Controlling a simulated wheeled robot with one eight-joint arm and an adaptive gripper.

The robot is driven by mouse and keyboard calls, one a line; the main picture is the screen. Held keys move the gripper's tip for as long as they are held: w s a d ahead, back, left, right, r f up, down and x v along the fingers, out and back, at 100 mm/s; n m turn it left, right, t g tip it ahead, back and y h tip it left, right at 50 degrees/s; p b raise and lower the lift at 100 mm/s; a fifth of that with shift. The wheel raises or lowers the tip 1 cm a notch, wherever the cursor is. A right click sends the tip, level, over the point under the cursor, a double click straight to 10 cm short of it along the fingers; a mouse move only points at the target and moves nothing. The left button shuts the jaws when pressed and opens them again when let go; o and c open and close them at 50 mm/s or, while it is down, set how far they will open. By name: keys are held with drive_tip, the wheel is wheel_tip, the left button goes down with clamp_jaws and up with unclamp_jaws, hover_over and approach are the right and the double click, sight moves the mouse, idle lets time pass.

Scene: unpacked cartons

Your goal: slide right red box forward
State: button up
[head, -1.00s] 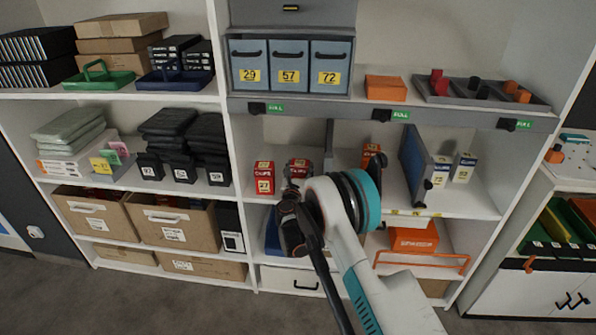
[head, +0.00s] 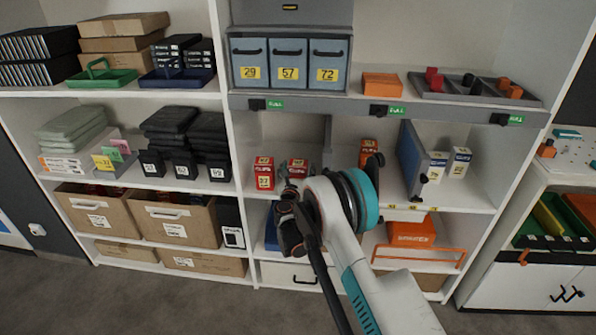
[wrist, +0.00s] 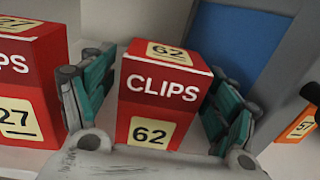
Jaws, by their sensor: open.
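The right red box (wrist: 160,92), with a white CLIPS label and yellow 62 tags, stands upright on the shelf, between the open fingers of my gripper (wrist: 160,68) in the wrist view. One teal-padded finger is on each side of it; I cannot tell whether either touches. In the head view the box (head: 298,166) is partly covered by my gripper (head: 288,190). The left red box (wrist: 28,88), tagged 27, stands to its left, outside the left finger; it also shows in the head view (head: 264,174).
A blue panel (wrist: 240,45) and a grey upright (wrist: 290,65) stand behind and to the right. An orange box (head: 368,150) stands right of the divider. A grey shelf edge (head: 330,107) with green tags runs above this bay.

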drive_tip(key=shift+s, duration=0.15)
drive_tip(key=s+a, duration=0.1)
drive_tip(key=s, duration=1)
drive_tip(key=shift+s+a, duration=0.3)
